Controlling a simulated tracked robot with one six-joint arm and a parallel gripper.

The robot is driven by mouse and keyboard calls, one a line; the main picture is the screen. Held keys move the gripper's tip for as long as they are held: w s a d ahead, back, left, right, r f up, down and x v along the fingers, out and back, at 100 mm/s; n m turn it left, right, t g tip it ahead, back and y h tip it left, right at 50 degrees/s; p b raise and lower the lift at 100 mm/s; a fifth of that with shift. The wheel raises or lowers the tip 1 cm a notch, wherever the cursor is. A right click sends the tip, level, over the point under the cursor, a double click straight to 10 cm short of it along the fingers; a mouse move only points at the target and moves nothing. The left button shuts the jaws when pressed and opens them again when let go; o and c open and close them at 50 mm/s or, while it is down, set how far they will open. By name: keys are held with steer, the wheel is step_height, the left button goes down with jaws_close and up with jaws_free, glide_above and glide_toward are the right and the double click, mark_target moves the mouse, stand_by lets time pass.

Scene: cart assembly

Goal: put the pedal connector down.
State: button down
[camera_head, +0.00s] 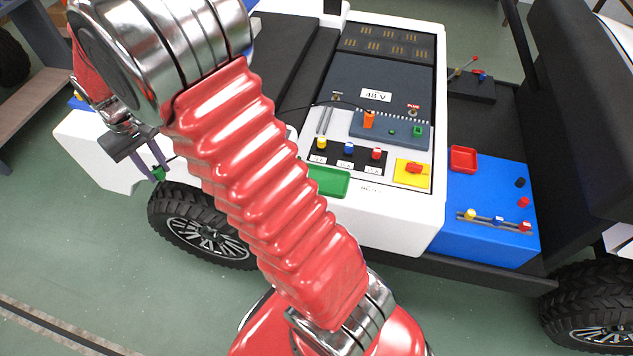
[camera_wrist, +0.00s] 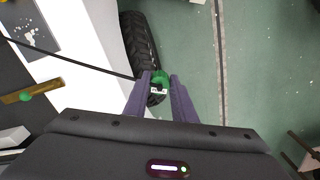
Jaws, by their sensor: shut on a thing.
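The pedal connector (camera_wrist: 161,78) is a small green piece with a white mark, held between the tips of my gripper (camera_wrist: 161,88). My gripper, with dark purple fingers, is shut on it. In the head view my gripper (camera_head: 152,163) hangs at the left, by the cart's white front corner and above the front wheel. The connector shows there as a small green spot (camera_head: 158,174) at the fingertips. In the wrist view the connector appears in front of the tyre and green floor. My red arm hides part of the cart.
The white cart (camera_head: 405,226) carries a 48 V battery (camera_head: 376,84) with a row of terminals. A green tray (camera_head: 327,181) is on the near edge, a red tray (camera_head: 463,159) on the blue panel (camera_head: 490,238). A black cable (camera_wrist: 75,62) runs across the wrist view.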

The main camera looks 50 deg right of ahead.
steer(key=s+d+m, duration=0.5)
steer(key=s+d, duration=0.5)
steer(key=d, duration=0.3)
steer(key=s+d+m, duration=0.5)
steer(key=s+d, duration=0.6)
steer(key=d, duration=0.3)
steer(key=s+d+m, duration=0.3)
steer(key=s+d, duration=0.1)
steer(key=s, duration=0.6)
steer(key=shift+s+r, duration=0.15)
steer(key=shift+f, duration=3.1)
steer(key=shift+f, duration=0.1)
steer(key=shift+f, duration=1.8)
